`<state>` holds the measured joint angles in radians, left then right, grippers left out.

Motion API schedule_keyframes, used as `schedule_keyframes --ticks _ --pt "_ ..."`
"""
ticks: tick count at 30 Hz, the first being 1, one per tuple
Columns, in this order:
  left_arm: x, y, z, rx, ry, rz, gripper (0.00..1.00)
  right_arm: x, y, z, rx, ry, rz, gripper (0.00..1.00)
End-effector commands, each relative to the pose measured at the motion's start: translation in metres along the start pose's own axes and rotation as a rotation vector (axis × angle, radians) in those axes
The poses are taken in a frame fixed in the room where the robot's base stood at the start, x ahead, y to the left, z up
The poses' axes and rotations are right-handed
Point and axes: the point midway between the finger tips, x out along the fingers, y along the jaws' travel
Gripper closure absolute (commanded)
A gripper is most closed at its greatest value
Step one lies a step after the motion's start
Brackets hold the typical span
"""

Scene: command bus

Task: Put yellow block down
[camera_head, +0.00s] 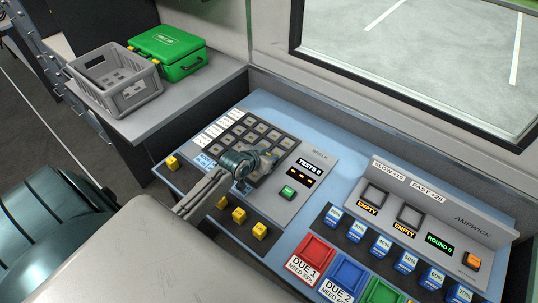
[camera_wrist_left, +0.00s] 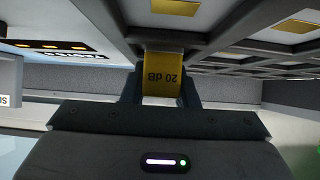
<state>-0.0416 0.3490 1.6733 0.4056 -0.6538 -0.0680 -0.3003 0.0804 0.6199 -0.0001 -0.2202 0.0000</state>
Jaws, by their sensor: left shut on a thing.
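My left gripper (camera_head: 250,166) reaches in from the left over the lower part of the socket grid (camera_head: 238,133) in the camera_head view. In the camera_wrist_left view its jaws (camera_wrist_left: 162,88) are shut on a yellow block (camera_wrist_left: 163,75) marked "20 dB", seen upside down. The block's far end is at the grid's surface; I cannot tell whether it is seated in a socket. The gripper mostly hides the held block in the camera_head view. Several other yellow blocks stand along the console's front edge, one at the left (camera_head: 172,163) and one lower (camera_head: 260,230). My right gripper is not in view.
A panel with a green button (camera_head: 288,192) and a "TESTS 6" display (camera_head: 310,167) is right of the gripper. Blue blocks (camera_head: 357,231) and coloured trays (camera_head: 313,256) stand farther right. A grey crate (camera_head: 118,88) and green case (camera_head: 170,49) occupy the side table.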

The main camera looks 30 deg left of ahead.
Motion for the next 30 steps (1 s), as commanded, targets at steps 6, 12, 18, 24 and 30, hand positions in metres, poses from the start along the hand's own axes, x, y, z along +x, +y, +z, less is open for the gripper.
schedule_keyframes --ticks 6,12,18,24,30 --pt "0.002 0.000 0.004 -0.001 -0.004 0.000 0.52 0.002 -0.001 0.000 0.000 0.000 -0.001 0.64" --pt "0.002 0.001 0.006 -0.003 -0.007 0.001 0.51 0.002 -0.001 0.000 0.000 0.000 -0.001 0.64" --pt "-0.002 0.001 0.001 -0.003 -0.009 0.002 0.51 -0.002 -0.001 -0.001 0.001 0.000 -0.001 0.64" --pt "-0.030 0.000 0.003 0.002 -0.006 0.001 0.51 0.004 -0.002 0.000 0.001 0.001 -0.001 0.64" --pt "-0.074 -0.001 0.002 0.006 -0.005 0.000 0.51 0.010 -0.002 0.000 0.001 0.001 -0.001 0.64"
